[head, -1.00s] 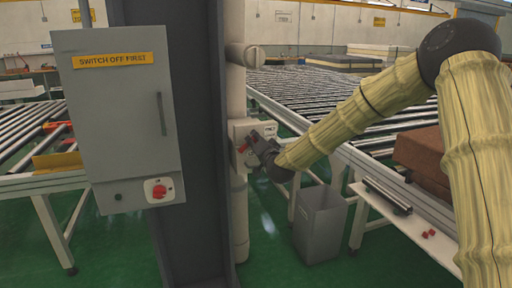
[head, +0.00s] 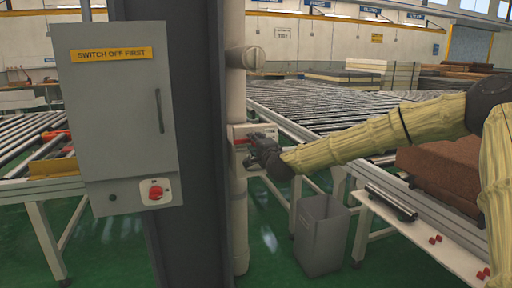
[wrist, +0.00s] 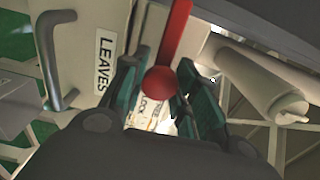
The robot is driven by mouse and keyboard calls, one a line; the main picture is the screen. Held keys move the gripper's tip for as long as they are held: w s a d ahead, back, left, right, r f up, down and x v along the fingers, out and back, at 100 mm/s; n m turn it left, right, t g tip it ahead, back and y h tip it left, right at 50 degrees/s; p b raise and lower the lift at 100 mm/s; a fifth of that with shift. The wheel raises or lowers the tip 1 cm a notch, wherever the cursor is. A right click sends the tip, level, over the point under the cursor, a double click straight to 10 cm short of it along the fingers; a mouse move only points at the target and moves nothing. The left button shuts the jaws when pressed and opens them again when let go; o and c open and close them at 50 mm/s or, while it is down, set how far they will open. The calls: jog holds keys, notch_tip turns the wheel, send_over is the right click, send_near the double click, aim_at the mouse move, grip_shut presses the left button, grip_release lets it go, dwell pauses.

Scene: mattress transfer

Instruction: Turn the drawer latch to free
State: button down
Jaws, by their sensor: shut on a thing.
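The red latch lever (wrist: 175,35) ends in a round red knob (wrist: 160,82) in the wrist view. My gripper (wrist: 157,92) is shut on the knob, with one green finger on each side. Printed words on a pale plate (wrist: 146,114) below the knob seem to read FREE and LOCK, partly hidden by the fingers. A panel labelled LEAVES (wrist: 104,66) with a grey bar handle (wrist: 52,60) is at left. In the head view, my gripper (head: 254,150) is at a small pale box (head: 238,131) beside the column, and the red lever (head: 241,141) looks nearly level there.
A grey cabinet (head: 115,120) marked SWITCH OFF FIRST has a red rotary switch (head: 155,192). A dark column (head: 190,220) stands beside it. A grey bin (head: 320,235) is below my arm. Roller conveyors (head: 330,105) and a brown block (head: 440,172) are at right.

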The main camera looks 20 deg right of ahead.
dwell(0.3)
jog(key=c, duration=1.1)
grip_release()
jog(key=shift+d, duration=0.1)
jog(key=shift+o, duration=0.2)
jog(key=shift+s, duration=0.15)
jog(key=s, duration=1.1)
jog(key=shift+s+d, duration=0.2)
jog(key=shift+s, duration=0.2)
